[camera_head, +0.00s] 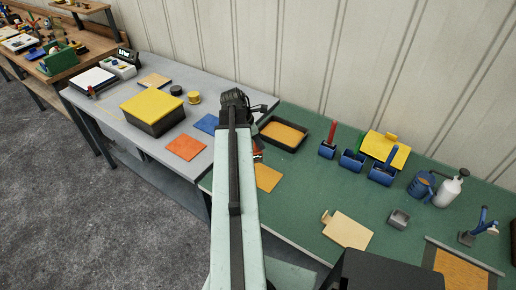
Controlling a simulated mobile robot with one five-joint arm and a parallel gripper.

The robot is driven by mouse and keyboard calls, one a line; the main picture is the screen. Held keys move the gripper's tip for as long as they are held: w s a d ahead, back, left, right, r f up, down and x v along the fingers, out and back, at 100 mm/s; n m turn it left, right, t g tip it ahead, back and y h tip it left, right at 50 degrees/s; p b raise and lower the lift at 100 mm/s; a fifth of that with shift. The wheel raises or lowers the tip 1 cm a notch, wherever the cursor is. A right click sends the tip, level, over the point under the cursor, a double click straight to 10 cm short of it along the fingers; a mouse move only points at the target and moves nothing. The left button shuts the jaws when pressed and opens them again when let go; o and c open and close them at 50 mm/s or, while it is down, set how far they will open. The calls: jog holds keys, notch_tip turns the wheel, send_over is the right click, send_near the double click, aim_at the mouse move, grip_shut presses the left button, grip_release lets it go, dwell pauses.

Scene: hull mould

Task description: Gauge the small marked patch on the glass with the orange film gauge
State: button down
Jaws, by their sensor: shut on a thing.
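My arm runs up the middle of the head view to a black joint, and its far end is hidden behind the arm itself. I cannot see my gripper's fingers or what is between them. A small red and pale piece (257,153) peeks out at the arm's right side, too small to tell what it is. No orange film gauge can be made out for certain. A flat orange square (186,147) lies on the grey table, but I cannot tell whether it bears on the task. I cannot make out the glass or its marked patch.
The grey table (155,83) also holds a yellow-lidded box (152,105) and a blue square (206,123).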

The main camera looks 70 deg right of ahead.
aim_at(260, 158)
notch_tip(260, 158, down, 2)
jog(key=shift+f+m+b, duration=0.2)
jog(key=shift+m+b, duration=0.3)
jog(key=shift+b, duration=0.15)
jog(key=shift+d+f+g, duration=0.15)
jog(key=shift+g, duration=0.15)
jog(key=shift+s+m+y, duration=0.15)
jog(key=shift+m+y, duration=0.15)
notch_tip(260, 158, down, 6)
jog(key=b, duration=0.5)
jog(key=shift+r+b, duration=0.2)
jog(key=shift+b, duration=0.15)
jog(key=shift+f+b, duration=0.55)
dwell(0.3)
jog(key=shift+r, duration=0.15)
notch_tip(260, 158, up, 7)
jog(key=p, duration=0.7)
dwell(0.9)
